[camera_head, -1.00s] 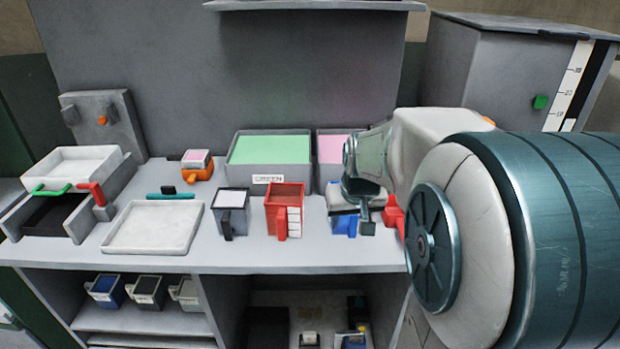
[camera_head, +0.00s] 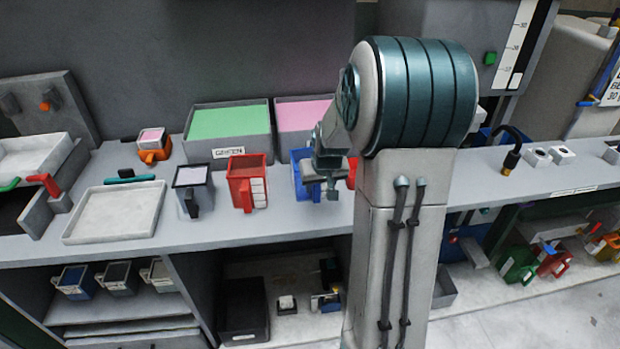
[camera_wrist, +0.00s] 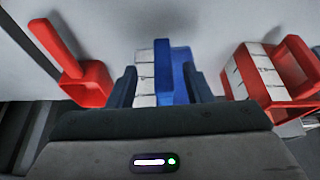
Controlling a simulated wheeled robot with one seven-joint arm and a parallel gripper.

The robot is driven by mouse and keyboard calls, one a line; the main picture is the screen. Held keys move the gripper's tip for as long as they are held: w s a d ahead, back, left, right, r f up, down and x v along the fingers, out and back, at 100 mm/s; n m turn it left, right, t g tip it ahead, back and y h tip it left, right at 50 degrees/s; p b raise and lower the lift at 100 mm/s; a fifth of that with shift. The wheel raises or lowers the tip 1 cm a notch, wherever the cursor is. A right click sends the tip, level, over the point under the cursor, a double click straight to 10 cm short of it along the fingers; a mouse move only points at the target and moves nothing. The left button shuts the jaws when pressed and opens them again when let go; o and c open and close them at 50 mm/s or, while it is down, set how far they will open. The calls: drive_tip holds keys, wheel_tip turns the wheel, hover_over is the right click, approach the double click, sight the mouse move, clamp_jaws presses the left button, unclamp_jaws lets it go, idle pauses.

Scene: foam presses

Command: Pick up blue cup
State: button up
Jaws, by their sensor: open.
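The blue cup (camera_head: 299,181) stands on the counter in the head view, partly hidden behind my gripper (camera_head: 328,186). In the wrist view the cup's blue handle (camera_wrist: 172,72) and a white marked strip beside it show between the two dark fingers of my gripper (camera_wrist: 160,88). The fingers are apart, one on each side of the handle and strip. I cannot tell whether either finger touches the cup. The cup's body is mostly out of sight in the wrist view.
A red cup (camera_head: 247,182) stands left of the blue cup; it also shows at right in the wrist view (camera_wrist: 262,85). A red-handled part (camera_wrist: 85,82) lies on the other side. Green (camera_head: 228,130) and pink (camera_head: 303,120) bins stand behind. A white tray (camera_head: 115,212) is further left.

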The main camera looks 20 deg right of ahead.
sight(317, 188)
drive_tip(key=shift+a+p+x, duration=0.2)
drive_tip(key=shift+p+x, duration=0.35)
drive_tip(key=shift+x, duration=2)
drive_tip(key=shift+w, duration=0.1)
clamp_jaws()
